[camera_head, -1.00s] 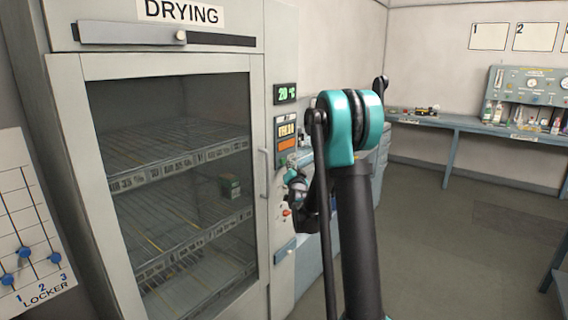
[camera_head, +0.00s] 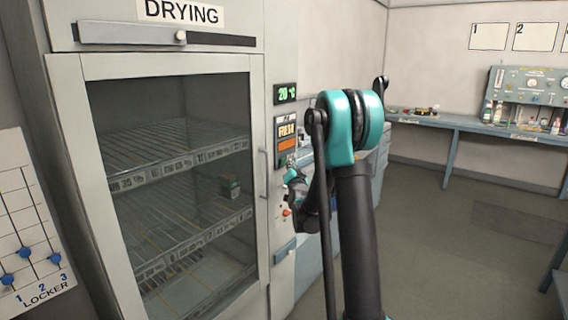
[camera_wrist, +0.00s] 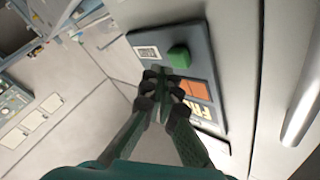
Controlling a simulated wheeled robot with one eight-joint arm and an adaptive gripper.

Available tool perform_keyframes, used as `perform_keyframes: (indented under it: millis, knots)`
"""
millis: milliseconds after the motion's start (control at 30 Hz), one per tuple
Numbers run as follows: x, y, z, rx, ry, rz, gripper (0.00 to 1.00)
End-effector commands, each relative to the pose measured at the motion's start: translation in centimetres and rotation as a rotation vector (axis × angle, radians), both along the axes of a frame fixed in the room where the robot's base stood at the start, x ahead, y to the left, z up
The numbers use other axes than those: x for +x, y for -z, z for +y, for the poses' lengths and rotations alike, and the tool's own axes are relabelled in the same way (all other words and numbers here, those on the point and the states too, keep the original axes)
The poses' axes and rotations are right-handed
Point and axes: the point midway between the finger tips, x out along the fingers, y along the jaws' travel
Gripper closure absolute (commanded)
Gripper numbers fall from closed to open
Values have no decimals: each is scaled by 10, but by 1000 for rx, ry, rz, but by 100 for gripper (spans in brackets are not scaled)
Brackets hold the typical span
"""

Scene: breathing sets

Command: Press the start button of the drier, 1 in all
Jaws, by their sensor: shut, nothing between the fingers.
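The drier (camera_head: 170,65) is a tall pale cabinet labelled DRYING, its glass door shut. On its right side is a dark control panel (camera_head: 285,158) with an orange display. In the wrist view the panel (camera_wrist: 205,65) carries a green button (camera_wrist: 179,56) and an orange patch (camera_wrist: 197,89). My gripper (camera_wrist: 167,75) is shut and empty, its tips just below the button in that picture. I cannot tell whether they touch it. In the head view my gripper (camera_head: 292,176) is at the panel's lower end, partly behind my arm, and the green button is hidden.
A 20 °C readout (camera_head: 285,93) is above the panel. The door's handle (camera_head: 264,172) stands out left of it. A locker board (camera_head: 36,235) is at far left. A bench (camera_head: 470,126) stands at the back right; open floor lies before it.

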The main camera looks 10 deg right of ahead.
Motion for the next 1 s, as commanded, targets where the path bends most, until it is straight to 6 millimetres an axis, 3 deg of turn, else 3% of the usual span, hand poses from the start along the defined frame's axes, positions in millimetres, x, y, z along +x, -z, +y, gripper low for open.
perform_keyframes:
  millis: [1000]
  knots:
    - [7,0,7,0,0,0,100]
